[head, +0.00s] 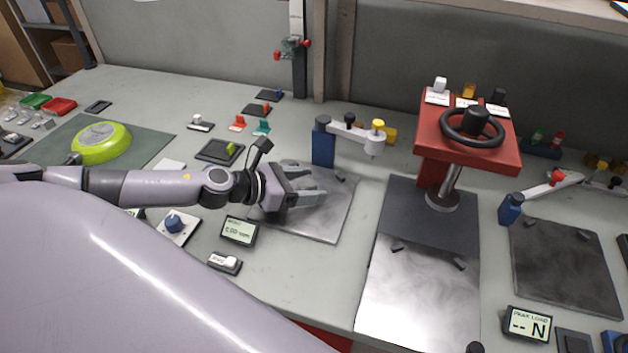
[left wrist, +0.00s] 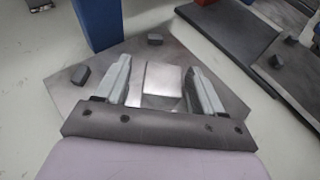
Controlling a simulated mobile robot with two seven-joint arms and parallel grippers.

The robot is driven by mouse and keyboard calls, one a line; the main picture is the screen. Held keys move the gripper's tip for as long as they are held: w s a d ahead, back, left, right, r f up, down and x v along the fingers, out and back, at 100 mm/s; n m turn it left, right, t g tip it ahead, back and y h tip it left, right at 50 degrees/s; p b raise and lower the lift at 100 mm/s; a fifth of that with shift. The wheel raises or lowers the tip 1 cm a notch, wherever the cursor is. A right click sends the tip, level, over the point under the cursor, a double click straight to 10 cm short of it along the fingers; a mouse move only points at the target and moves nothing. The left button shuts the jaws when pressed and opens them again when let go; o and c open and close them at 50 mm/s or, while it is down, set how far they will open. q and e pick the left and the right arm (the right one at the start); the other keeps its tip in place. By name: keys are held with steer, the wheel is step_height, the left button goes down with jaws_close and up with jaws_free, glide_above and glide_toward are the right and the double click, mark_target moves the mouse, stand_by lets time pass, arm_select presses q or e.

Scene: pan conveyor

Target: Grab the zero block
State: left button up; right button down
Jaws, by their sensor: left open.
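A square, shiny metal block (left wrist: 163,78), which I take to be the zero block, lies on the dark metal plate (left wrist: 228,95). In the left wrist view it sits between the two fingers of my left gripper (left wrist: 157,68), with gaps on both sides. My left gripper is open and low over the same plate (head: 335,218) in the head view (head: 318,189). There the gripper's hand and fingers hide the block. I cannot tell the exact height of the fingertips above the plate. My right gripper is not in view.
A blue post (head: 322,146) with a white arm stands just behind the plate. A small display (head: 240,231) and a white-topped button (head: 225,262) are in front. A red stand with a black wheel (head: 472,126) is to the right.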

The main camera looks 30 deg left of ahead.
mark_target(309, 181)
arm_select(q)
steer(key=shift+w+d+f, duration=0.15)
steer(key=shift+w+d, duration=0.05)
steer(key=shift+w, duration=0.1)
steer(key=shift+s, duration=0.1)
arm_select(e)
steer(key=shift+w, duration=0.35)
arm_select(q)
steer(key=shift+s, duration=0.1)
steer(key=shift+c, duration=1.2)
jaws_close()
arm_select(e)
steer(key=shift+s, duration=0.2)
arm_select(q)
steer(key=shift+r, duration=0.25)
